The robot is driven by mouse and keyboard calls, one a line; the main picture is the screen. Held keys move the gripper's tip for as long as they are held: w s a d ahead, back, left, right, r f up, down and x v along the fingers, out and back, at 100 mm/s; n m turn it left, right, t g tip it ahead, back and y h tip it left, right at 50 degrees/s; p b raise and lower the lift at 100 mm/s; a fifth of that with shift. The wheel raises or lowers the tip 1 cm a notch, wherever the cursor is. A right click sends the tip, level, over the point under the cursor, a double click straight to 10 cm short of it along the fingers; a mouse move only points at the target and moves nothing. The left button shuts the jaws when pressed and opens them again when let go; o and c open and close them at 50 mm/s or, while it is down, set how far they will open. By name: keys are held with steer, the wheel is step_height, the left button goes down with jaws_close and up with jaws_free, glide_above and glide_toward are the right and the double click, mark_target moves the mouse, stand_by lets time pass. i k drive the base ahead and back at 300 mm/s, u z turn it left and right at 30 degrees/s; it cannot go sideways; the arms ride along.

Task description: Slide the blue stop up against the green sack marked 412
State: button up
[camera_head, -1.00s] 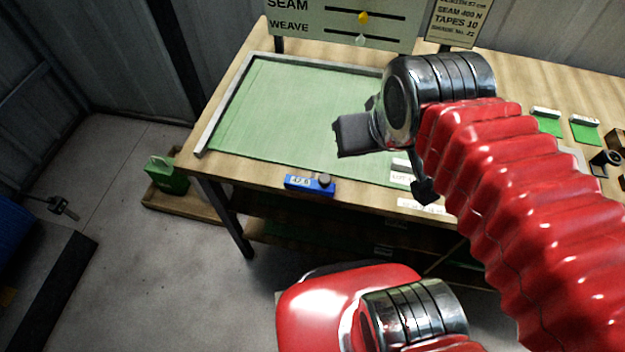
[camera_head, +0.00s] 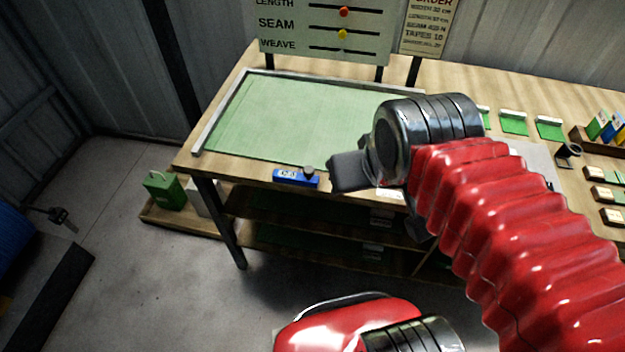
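A large green sack (camera_head: 270,115) lies flat on the wooden bench, with a metal rail (camera_head: 222,110) along its left and far sides. I cannot read 412 on it; my arm covers its right part. The blue stop (camera_head: 290,178), with a dark knob and a small white label, sits at the bench's front edge, just in front of the sack's near edge. My gripper (camera_head: 347,173) is close to the right of the stop, and a small gap seems to separate them. Its fingers are seen side-on, so their opening is hidden.
A board with sliders (camera_head: 325,30) and an order sheet (camera_head: 428,27) stand behind the bench (camera_head: 215,170). Small green samples (camera_head: 514,122) and wooden blocks (camera_head: 603,173) lie to the right. A green can (camera_head: 165,190) stands low at the left. A shelf is below.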

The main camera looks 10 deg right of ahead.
mark_target(307, 178)
steer(key=u, duration=0.95)
steer(key=i, duration=0.6)
steer(key=z, duration=0.05)
